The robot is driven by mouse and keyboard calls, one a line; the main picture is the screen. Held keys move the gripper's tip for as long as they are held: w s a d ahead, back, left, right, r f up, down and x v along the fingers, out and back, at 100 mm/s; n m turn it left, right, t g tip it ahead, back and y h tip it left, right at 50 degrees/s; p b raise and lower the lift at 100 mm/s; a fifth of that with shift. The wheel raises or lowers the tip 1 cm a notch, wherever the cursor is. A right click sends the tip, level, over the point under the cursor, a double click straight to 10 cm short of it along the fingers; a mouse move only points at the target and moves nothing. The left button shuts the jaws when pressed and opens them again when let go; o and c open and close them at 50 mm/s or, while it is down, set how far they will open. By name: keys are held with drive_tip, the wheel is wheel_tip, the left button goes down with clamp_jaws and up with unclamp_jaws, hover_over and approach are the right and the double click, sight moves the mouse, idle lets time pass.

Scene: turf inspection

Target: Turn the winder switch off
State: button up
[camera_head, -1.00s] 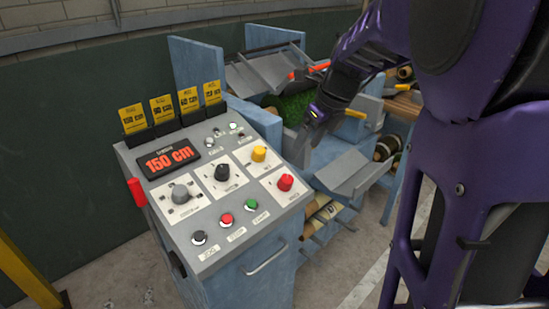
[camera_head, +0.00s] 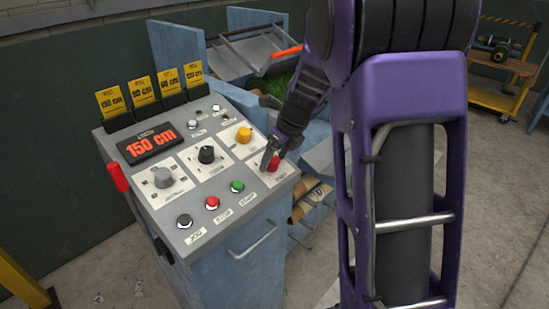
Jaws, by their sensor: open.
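The control panel (camera_head: 222,210) is a grey sloped top on a blue cabinet. It carries a grey knob (camera_head: 163,177), a black knob (camera_head: 207,155), a yellow knob (camera_head: 243,135) and a red knob (camera_head: 274,164), each on a white plate. The plate labels are too small to read, so I cannot tell which knob is the winder switch. My gripper (camera_head: 269,160) is open and points down at the red knob, with a finger just in front of its left side. I cannot tell whether it touches the knob. The gripper partly hides the red knob and its plate.
A lit display (camera_head: 152,144) reads 150 cm. Black, red and green push buttons (camera_head: 212,203) line the panel's front edge. Yellow cards (camera_head: 140,88) stand along the back. A red handle (camera_head: 118,177) sticks out at the left. A trolley (camera_head: 505,65) stands far right.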

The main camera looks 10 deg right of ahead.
clamp_jaws()
drive_tip(key=shift+n, duration=0.3)
drive_tip(key=n, duration=0.3)
drive_tip(key=shift+n, duration=0.3)
drive_tip(key=n, duration=0.4)
drive_tip(key=shift+n, duration=0.3)
drive_tip(key=n, duration=0.4)
drive_tip(key=shift+n, duration=0.3)
drive_tip(key=shift+n+g+b, duration=0.3)
drive_tip(key=shift+n+b, duration=0.4)
drive_tip(key=shift+n, duration=1.6)
